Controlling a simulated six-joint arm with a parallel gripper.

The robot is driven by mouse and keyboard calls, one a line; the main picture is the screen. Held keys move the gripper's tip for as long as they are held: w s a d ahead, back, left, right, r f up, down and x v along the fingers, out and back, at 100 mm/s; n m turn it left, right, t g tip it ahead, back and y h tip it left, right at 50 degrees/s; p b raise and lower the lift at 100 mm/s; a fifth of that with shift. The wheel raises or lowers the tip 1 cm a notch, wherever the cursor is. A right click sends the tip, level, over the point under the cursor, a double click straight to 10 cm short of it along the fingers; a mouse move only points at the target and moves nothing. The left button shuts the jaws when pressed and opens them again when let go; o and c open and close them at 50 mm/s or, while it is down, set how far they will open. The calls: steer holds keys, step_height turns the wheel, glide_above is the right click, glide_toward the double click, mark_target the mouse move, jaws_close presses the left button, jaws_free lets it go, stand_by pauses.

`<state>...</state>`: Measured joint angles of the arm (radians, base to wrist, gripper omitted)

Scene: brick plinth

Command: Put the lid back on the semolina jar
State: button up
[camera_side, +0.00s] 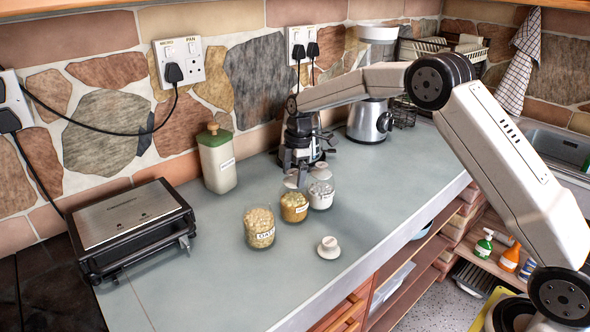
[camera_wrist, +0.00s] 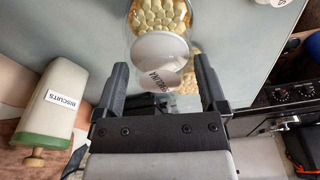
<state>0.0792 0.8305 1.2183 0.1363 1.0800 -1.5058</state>
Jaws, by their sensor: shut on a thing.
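My gripper (camera_side: 299,165) is above the row of jars, fingers pointing down. A pale lid (camera_wrist: 160,47) is between its fingers (camera_wrist: 162,85) in the wrist view. The lid also shows as a small pale disc (camera_side: 291,182) in the side view, just over the middle jar (camera_side: 294,207), which has yellow contents. The lid appears apart from that jar. My fingers and the lid hide part of what lies below.
The oats jar (camera_side: 259,228) stands left of the middle jar; a jar with white contents (camera_side: 321,196) stands close on the right. A loose knobbed lid (camera_side: 328,247) lies in front. The biscuits canister (camera_side: 217,160) stands behind, and a sandwich press (camera_side: 132,225) at left.

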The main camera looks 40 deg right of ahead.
stand_by(0.8)
steer(key=o, duration=0.9)
steer(key=shift+r, duration=0.1)
steer(key=shift+r, duration=3.4)
jaws_close()
